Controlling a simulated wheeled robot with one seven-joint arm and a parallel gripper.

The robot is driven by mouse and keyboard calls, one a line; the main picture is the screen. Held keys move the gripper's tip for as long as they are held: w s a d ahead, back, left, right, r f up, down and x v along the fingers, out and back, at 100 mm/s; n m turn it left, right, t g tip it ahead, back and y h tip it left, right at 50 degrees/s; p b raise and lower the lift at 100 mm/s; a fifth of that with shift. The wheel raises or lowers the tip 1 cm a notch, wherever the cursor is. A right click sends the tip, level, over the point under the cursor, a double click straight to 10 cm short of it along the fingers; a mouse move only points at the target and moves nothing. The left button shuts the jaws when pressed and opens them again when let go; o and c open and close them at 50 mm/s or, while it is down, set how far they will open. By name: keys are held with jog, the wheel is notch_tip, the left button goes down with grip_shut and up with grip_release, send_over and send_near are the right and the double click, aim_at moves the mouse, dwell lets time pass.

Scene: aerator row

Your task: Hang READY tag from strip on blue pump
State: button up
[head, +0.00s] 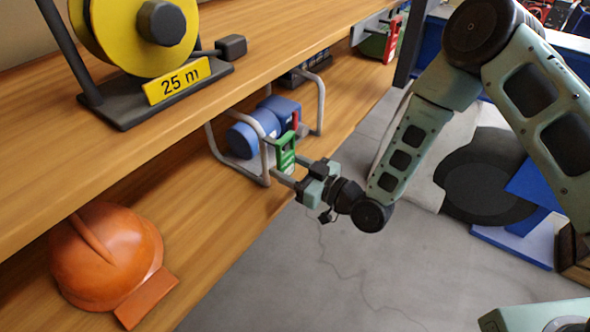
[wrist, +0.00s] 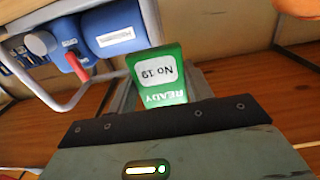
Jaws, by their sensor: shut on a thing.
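The blue pump (head: 250,134) sits in a grey tube frame (head: 265,165) on the lower shelf, with a red part (head: 295,119) on it. The pump also shows in the wrist view (wrist: 113,30), with a red lever (wrist: 75,64). My gripper (head: 292,166) is shut on the green READY tag (head: 286,150), in front of the pump's frame. In the wrist view the tag (wrist: 160,75) reads READY No 19 upside down, and a frame tube passes close to it. I cannot tell whether tag and frame touch. A grey strip (head: 366,29) with green and red tags is farther along the shelves.
An orange hard hat (head: 105,250) lies on the lower shelf at the left. A yellow 25 m reel (head: 110,35) stands on the upper shelf, whose edge runs above the pump. A dark item (head: 300,76) sits behind the pump. The grey floor (head: 330,270) before the shelf is mostly open.

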jog(key=shift+w+a, duration=0.3)
jog(key=shift+a, duration=0.15)
jog(key=shift+f+b, duration=0.55)
jog(key=shift+f, duration=0.05)
jog(key=o, duration=1)
jog(key=shift+c, duration=0.5)
jog(key=v, duration=0.9)
jog(key=shift+p, duration=0.3)
dwell(0.3)
jog(key=shift+w+a, duration=0.1)
jog(key=shift+a, duration=0.05)
dwell(0.3)
